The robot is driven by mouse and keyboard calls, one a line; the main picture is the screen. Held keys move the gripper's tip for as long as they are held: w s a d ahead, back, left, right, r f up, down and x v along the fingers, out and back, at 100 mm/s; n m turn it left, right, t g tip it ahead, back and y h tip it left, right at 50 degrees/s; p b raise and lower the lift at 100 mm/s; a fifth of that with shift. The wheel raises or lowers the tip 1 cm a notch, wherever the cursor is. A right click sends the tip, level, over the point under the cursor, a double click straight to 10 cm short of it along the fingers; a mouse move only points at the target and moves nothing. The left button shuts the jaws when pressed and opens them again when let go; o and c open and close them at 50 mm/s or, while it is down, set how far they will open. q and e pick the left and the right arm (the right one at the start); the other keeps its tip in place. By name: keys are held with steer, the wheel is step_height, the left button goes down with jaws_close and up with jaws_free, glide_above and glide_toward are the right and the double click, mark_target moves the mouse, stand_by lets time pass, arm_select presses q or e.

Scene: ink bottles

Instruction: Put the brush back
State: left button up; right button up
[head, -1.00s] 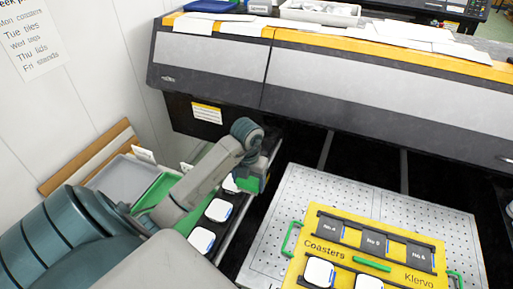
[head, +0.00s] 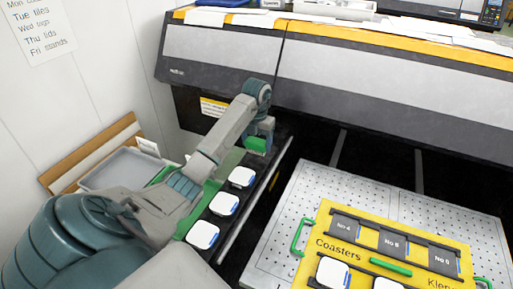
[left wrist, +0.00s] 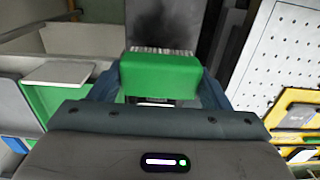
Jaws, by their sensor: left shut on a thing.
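The brush has a green block handle (left wrist: 160,75) and a row of pale bristles (left wrist: 161,51) facing away from me in the left wrist view. My left gripper (head: 259,134) is shut on the brush, with a finger on each side of the block. In the head view the brush's green block (head: 257,145) shows below the gripper, near the far end of a dark rail, close to the printer front. In the left wrist view a dark smudge (left wrist: 165,18) marks the grey surface beyond the bristles. My right gripper is not in view.
White coasters (head: 242,177) lie along the dark rail on the near side. A yellow coaster jig (head: 335,208) lies on a perforated white bed (head: 278,232) to the right. A grey tray (head: 119,168) stands at left by the wall. The printer (head: 330,70) spans the back.

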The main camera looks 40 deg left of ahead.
mark_target(257, 149)
arm_select(q)
step_height(257, 149, down, 2)
steer(key=shift+f+b, duration=0.1)
steer(key=shift+b, duration=0.4)
steer(key=shift+d+f+p, duration=0.1)
steer(key=shift+f+p, duration=0.15)
steer(key=shift+p, duration=0.1)
steer(key=shift+f, duration=0.35)
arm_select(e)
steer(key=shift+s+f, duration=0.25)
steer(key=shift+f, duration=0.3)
arm_select(q)
steer(key=shift+f, duration=0.15)
steer(key=o, duration=0.9)
steer(key=shift+o, duration=0.2)
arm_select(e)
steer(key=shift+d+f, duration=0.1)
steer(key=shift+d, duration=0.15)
